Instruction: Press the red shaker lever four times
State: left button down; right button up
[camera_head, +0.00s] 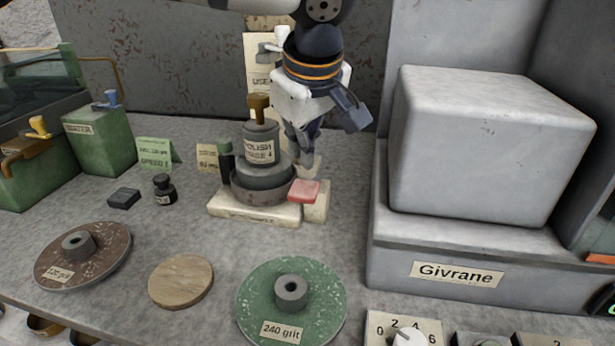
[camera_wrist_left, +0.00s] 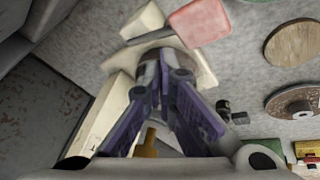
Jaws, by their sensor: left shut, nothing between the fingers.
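The red shaker lever (camera_head: 304,191) is a flat paddle at the right front of the shaker's cream base (camera_head: 240,210). It also shows at the top of the left wrist view (camera_wrist_left: 200,22). A grey bottle (camera_head: 261,150) labelled polish, with a brown top, stands upright in the shaker's dark round holder (camera_head: 265,190). My left gripper (camera_head: 308,155) comes down behind and right of the bottle, above and behind the lever. Its purple fingers (camera_wrist_left: 165,75) are shut and empty, apart from the lever. They hide part of the shaker in the left wrist view.
A large grey block (camera_head: 490,140) on a step labelled Givrane stands to the right. Grinding discs, brown (camera_head: 83,262) and green (camera_head: 255,285), and a wooden disc (camera_head: 181,281) lie in front. A small dark bottle (camera_head: 164,190) stands to the left. A rusty wall (camera_head: 200,65) is behind.

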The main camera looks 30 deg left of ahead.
pick_arm(q)
jog(key=r, duration=0.1)
jog(key=w+r, duration=0.1)
jog(key=r, duration=0.1)
jog(key=w+r, duration=0.1)
jog(key=shift+a+r, duration=0.25)
jog(key=shift+r, duration=0.05)
dwell(1.9)
